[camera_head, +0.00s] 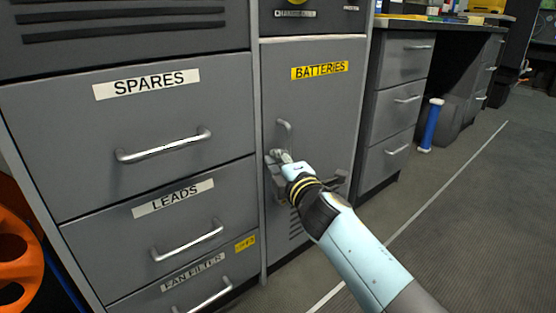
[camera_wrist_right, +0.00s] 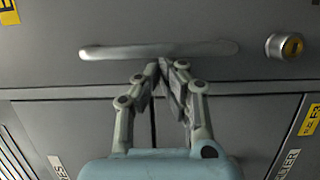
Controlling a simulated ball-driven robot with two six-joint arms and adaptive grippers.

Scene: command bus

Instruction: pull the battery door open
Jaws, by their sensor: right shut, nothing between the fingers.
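The battery door (camera_head: 318,85) is a grey upright panel with a yellow BATTERIES label (camera_head: 319,70). It looks closed in its frame. Its slim upright handle (camera_head: 284,130) is near the door's left edge; the lower part is hidden by my right gripper (camera_head: 280,157). In the right wrist view the handle (camera_wrist_right: 160,50) is a pale bar lying across the picture. My right gripper (camera_wrist_right: 167,66) is shut and empty, its fingertips close to the middle of the bar. I cannot tell whether they touch it. My left gripper is not in view.
A round lock with a yellow face (camera_wrist_right: 284,46) is beyond one end of the handle. A desk (camera_head: 404,58) and a blue cylinder (camera_head: 431,125) are to the right. Open floor (camera_head: 470,220) lies at right.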

